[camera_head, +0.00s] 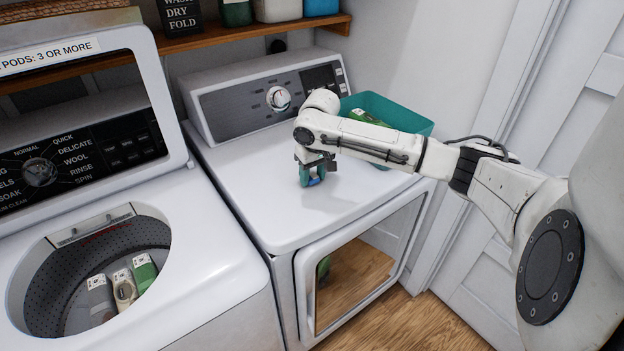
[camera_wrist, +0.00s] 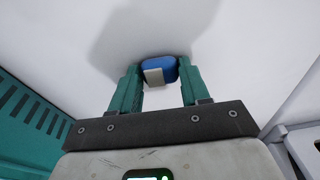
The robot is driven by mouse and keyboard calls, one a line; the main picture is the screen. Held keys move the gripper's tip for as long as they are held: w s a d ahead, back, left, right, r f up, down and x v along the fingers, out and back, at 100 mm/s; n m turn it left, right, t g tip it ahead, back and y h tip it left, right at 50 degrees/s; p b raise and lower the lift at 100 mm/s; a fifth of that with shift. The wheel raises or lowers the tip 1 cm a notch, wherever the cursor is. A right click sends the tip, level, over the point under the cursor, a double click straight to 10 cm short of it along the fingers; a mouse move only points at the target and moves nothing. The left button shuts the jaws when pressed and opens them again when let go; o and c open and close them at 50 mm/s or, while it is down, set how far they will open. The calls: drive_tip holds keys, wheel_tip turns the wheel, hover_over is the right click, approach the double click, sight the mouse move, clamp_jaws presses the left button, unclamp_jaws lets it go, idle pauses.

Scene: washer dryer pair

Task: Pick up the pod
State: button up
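The pod (camera_wrist: 160,71) is small and blue with a pale patch. In the wrist view it sits between the tips of my gripper's two teal fingers (camera_wrist: 159,80) and fills the gap between them. In the head view my gripper (camera_head: 313,178) points down at the white dryer top (camera_head: 270,195), and a bit of the blue pod shows low between the fingers. The pod is at or just above the dryer top; I cannot tell whether it touches it.
A teal bin (camera_head: 400,113) with a green item stands behind my arm. At left, the washer (camera_head: 190,245) is open, with pods-style dispensers or packs inside its drum (camera_head: 48,285). A wooden shelf (camera_head: 235,33) with containers runs above. The dryer top left of my gripper is clear.

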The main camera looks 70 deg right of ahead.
drive_tip(key=c, duration=0.5)
drive_tip(key=shift+r, duration=0.2)
drive_tip(key=shift+c, duration=0.2)
drive_tip(key=shift+r, duration=0.3)
wheel_tip(320, 180, up, 2)
drive_tip(key=shift+a+r+b, duration=0.1)
drive_tip(key=shift+r+b, duration=0.1)
drive_tip(key=shift+b, duration=0.35)
drive_tip(key=s+a+r, duration=0.8)
drive_tip(key=s+r, duration=0.1)
drive_tip(key=s, duration=0.2)
drive_tip(key=shift+a+r+b, duration=0.15)
drive_tip(key=shift+r+b, duration=0.2)
